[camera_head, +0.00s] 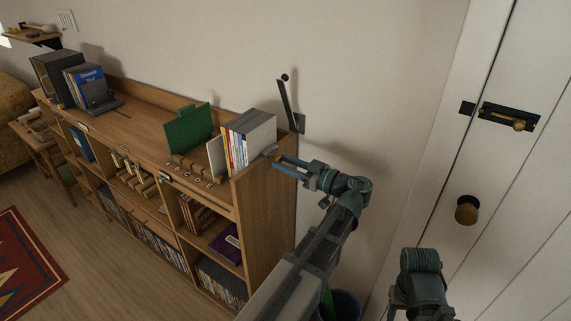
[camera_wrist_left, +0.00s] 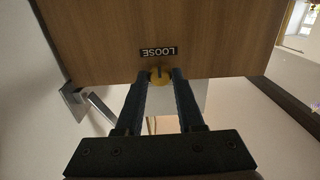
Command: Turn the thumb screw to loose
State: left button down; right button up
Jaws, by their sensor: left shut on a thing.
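The brass-coloured thumb screw (camera_wrist_left: 160,75) shows in the left wrist view against the wooden end panel (camera_wrist_left: 110,40) of the shelf. A dark label reading LOOSE (camera_wrist_left: 158,51) sits beside it, upside down in that view. My left gripper (camera_wrist_left: 161,78) has its two fingers on either side of the screw head, shut on it. In the head view my left gripper (camera_head: 274,157) reaches the top corner of the shelf's near end, and I cannot make out the screw there. Part of my right arm shows at lower right in the head view; its fingertips cannot be made out.
The long wooden shelf (camera_head: 262,228) holds books and cases. White books (camera_head: 258,138) stand on top close to my left gripper, with a green folder (camera_head: 188,130) farther left. A black lever (camera_head: 285,98) is on the wall behind. A white door with a brass knob (camera_head: 467,210) is at right.

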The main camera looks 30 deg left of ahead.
pick_arm(q)
jog(key=c, duration=0.5)
grip_release()
jog(key=shift+c, duration=0.2)
jog(key=shift+d, duration=0.1)
jog(key=s+d, duration=0.1)
jog(key=d, duration=1.2)
jog(key=shift+d, duration=0.3)
jog(key=shift+a+f, duration=0.1)
